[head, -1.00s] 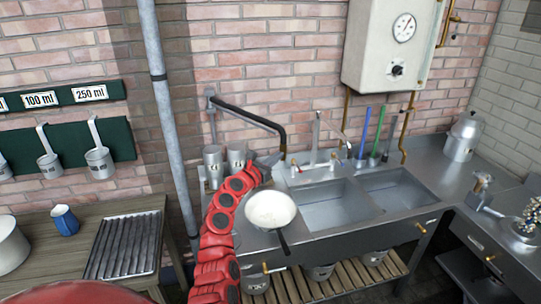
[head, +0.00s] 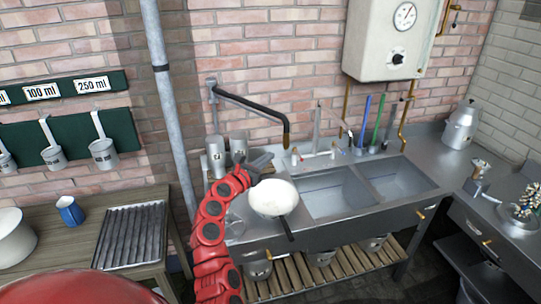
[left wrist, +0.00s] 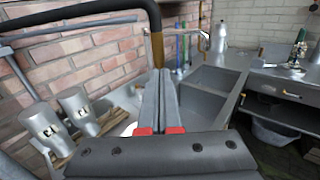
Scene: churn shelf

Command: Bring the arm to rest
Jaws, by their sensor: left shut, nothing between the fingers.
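My left arm is red and rises from the bottom of the head view beside the sink counter. My left gripper (head: 262,163) is above the left end of the counter, behind the white-filled pan (head: 272,197) and close to two metal cups. In the left wrist view the two grey fingers of the gripper (left wrist: 168,95) lie side by side, shut and empty. My right gripper is in neither view.
Metal cups (head: 216,158) stand left of the gripper, under a black-and-grey swing pipe (head: 250,103). The double sink (head: 335,193) lies to the right. A vertical pipe (head: 165,110) and a ribbed tray (head: 130,236) are to the left.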

